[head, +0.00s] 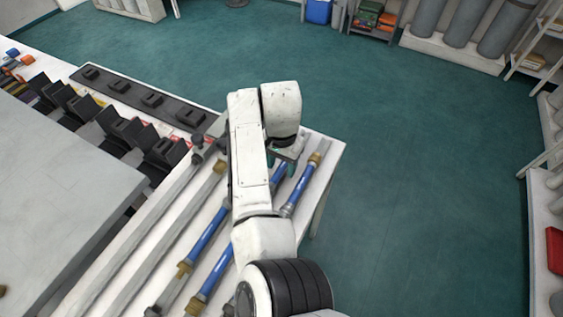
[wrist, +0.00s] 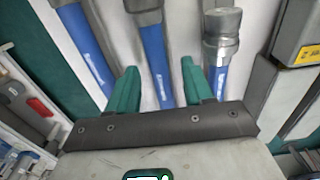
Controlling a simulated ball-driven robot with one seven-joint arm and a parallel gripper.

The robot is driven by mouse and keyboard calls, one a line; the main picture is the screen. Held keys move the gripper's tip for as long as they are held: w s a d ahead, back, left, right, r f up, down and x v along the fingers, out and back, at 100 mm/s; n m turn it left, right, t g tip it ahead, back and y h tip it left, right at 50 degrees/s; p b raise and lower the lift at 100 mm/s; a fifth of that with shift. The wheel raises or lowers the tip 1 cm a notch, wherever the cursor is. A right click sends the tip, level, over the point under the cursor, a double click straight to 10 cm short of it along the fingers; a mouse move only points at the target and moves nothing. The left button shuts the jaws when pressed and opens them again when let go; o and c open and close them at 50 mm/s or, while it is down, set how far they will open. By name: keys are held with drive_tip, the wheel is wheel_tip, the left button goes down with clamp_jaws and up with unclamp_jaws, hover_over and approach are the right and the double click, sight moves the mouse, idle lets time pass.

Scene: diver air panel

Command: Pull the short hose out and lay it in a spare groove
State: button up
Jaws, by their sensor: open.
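Blue hoses with brass or grey end fittings lie in a pale grooved rack (head: 128,232) on the bench. One hose (head: 300,188) is at the right edge, and another (head: 207,232) lies left of my arm. I cannot tell which is the short one, as my arm hides parts of them. My gripper (head: 284,165) is above the rack's far right part. In the wrist view its green fingers (wrist: 160,82) are apart and empty.
Grooves left of the hoses look bare. A dark strip with black blocks (head: 140,97) and a row of black clips (head: 100,115) stand left of the rack. A large grey panel (head: 60,170) is at the left. Green floor (head: 420,190) is clear to the right.

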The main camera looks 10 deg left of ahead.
wheel_tip(320, 180, up, 11)
drive_tip(key=shift+h, duration=0.3)
drive_tip(key=d+f, duration=0.1)
drive_tip(key=d, duration=0.1)
drive_tip(key=d+f, duration=0.2)
drive_tip(key=d, duration=0.1)
drive_tip(key=d+f, duration=0.1)
drive_tip(key=d, duration=0.2)
drive_tip(key=shift+w+d+f, duration=0.1)
drive_tip(key=shift+d+f, duration=0.1)
drive_tip(key=shift+d, duration=0.05)
drive_tip(key=s+d+f, duration=0.4)
drive_tip(key=s+d, duration=0.1)
drive_tip(key=d, duration=0.3)
drive_tip(key=s+d+f+n+t+h, duration=0.1)
drive_tip(key=s+d+f, duration=0.2)
drive_tip(key=s+d, duration=0.35)
drive_tip(key=s+d+f, duration=0.3)
drive_tip(key=d+f, duration=0.1)
drive_tip(key=d, duration=0.6)
drive_tip(key=s+f+n+y, duration=0.1)
drive_tip(key=s+f+n, duration=0.1)
drive_tip(key=s, duration=1.8)
drive_tip(key=shift+s+n, duration=0.15)
drive_tip(key=shift+n, duration=0.15)
